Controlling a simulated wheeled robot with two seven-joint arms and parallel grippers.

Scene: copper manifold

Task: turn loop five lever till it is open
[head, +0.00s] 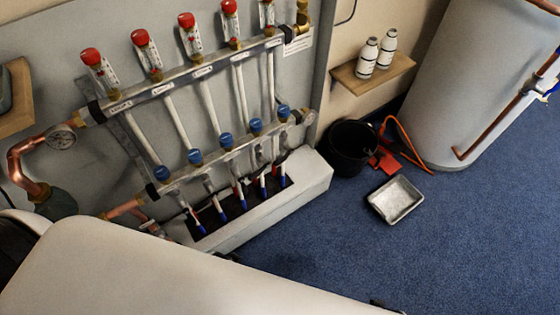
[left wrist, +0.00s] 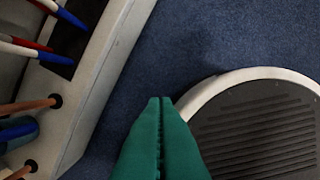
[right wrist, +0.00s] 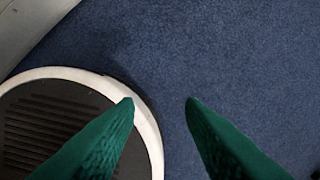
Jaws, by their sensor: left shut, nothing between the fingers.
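The copper manifold (head: 210,150) is on the wall in the head view, with a row of red-capped gauges on its upper rail and blue caps on its lower rail. The rightmost loop has a red cap (head: 267,3) at the frame's top edge and a blue cap (head: 284,111) below. Its lever is too small to make out. My left gripper (left wrist: 160,99) is shut and empty, with green fingers over the floor beside the white plinth. My right gripper (right wrist: 159,100) is open and empty above the blue floor. Neither gripper shows in the head view.
The white plinth (head: 290,202) holds red- and blue-ended pipes; it also shows in the left wrist view (left wrist: 105,75). A black bucket (head: 350,150), red tool (head: 384,160) and metal tray (head: 396,199) lie right. A shelf (head: 375,75) holds two bottles. Blue carpet is clear at lower right.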

